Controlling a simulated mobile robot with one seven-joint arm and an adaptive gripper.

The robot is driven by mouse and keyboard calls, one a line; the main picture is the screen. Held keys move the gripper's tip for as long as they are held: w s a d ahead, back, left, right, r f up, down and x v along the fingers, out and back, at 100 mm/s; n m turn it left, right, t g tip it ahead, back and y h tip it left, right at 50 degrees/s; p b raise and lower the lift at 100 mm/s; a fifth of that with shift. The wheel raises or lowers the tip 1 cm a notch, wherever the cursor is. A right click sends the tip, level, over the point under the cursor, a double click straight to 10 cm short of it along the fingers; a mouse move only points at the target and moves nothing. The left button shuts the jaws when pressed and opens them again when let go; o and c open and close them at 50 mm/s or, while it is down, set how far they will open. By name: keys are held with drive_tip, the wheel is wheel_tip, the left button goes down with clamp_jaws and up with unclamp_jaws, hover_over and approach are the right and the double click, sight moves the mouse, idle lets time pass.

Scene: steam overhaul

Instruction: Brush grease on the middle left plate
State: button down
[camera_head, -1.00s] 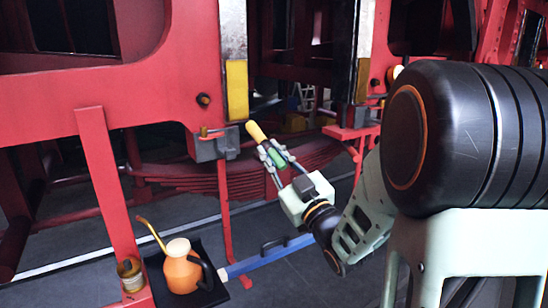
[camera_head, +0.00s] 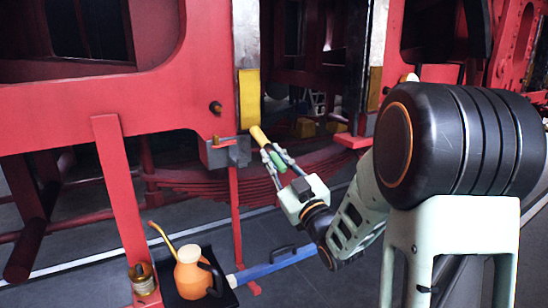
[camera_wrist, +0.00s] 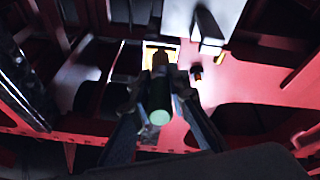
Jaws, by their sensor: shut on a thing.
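A tall metal plate on the red frame has a bright upper part and a yellow lower part (camera_head: 249,98). A similar yellow-ended plate (camera_head: 376,80) stands further right; the frames do not make clear which is the middle left one. My gripper (camera_head: 273,152) is shut on a brush (camera_head: 258,134) with a green grip and a yellow end. The brush points up and left, its tip just below and right of the nearer yellow part in the head view. In the wrist view the brush's green end (camera_wrist: 159,112) faces me, and its far end overlaps a bright, yellow-edged patch. Contact cannot be told.
An orange oil can (camera_head: 192,273) with a long spout stands on a dark tray (camera_head: 228,298) at lower left. A grey block (camera_head: 228,152) juts from the frame near the brush. A blue bar (camera_head: 270,268) runs below my gripper.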

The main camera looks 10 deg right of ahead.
sight(270, 148)
drive_tip(key=shift+w+a+b, duration=0.3)
drive_tip(key=shift+w+b, duration=0.2)
drive_tip(key=shift+w, duration=0.4)
drive_tip(key=shift+s+r+p, duration=0.15)
drive_tip(key=shift+r+p, duration=0.4)
drive_tip(key=shift+r, duration=1.6)
drive_tip(key=shift+f+b, duration=0.15)
drive_tip(key=shift+b, duration=0.2)
drive_tip(key=shift+b, duration=0.35)
wheel_tip(270, 148, down, 4)
drive_tip(key=b, duration=0.5)
drive_tip(key=shift+s+d, duration=0.1)
